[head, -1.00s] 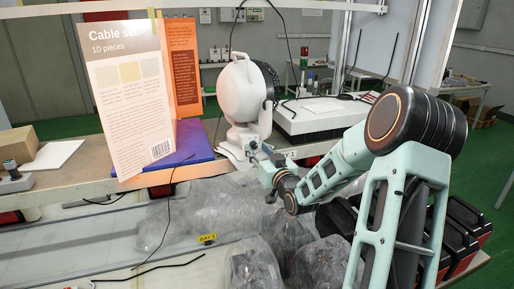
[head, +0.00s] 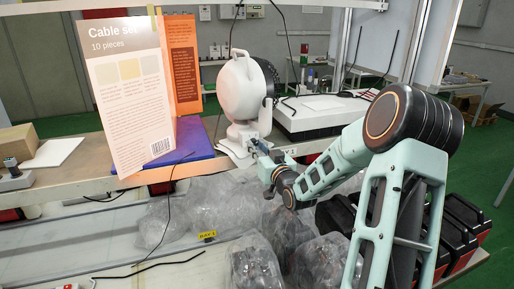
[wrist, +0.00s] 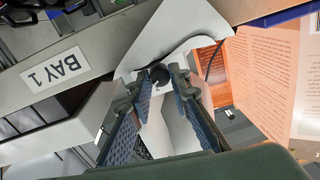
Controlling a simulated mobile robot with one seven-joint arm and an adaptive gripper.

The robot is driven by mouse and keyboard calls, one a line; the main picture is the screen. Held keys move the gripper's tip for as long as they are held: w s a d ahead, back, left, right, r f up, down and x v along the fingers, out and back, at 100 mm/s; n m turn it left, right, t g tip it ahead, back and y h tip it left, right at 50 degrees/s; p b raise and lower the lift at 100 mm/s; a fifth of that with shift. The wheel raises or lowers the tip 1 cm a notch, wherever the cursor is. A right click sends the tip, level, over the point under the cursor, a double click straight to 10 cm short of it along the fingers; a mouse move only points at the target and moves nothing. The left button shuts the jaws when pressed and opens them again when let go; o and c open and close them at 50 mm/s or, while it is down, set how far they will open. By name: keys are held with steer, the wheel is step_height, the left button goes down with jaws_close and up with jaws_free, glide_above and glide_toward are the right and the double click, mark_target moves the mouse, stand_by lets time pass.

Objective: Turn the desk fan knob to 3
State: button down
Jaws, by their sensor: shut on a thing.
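The white desk fan (head: 241,88) stands on the bench, its round head above a small base. My gripper (head: 258,146) is at the front of that base, reaching in from the right. In the wrist view a small dark round knob (wrist: 160,75) shows on the pale fan base (wrist: 172,42). My gripper (wrist: 156,84) has its two fingertips on either side of the knob and is shut on it. The knob's pointer and scale marks are too small to read.
A "BAY 1" label (wrist: 56,68) is on the bench edge. Clear plastic bags (head: 205,205) lie below.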

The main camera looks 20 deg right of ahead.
steer(key=m+b, duration=0.1)
steer(key=m, duration=0.1)
steer(key=shift+f+m+b, duration=0.1)
steer(key=shift+m+b, duration=0.25)
steer(key=shift+m, duration=0.05)
steer(key=shift+m+b, duration=0.45)
steer(key=shift+m, duration=1.05)
steer(key=c, duration=1.8)
jaws_free()
steer(key=shift+o, duration=0.2)
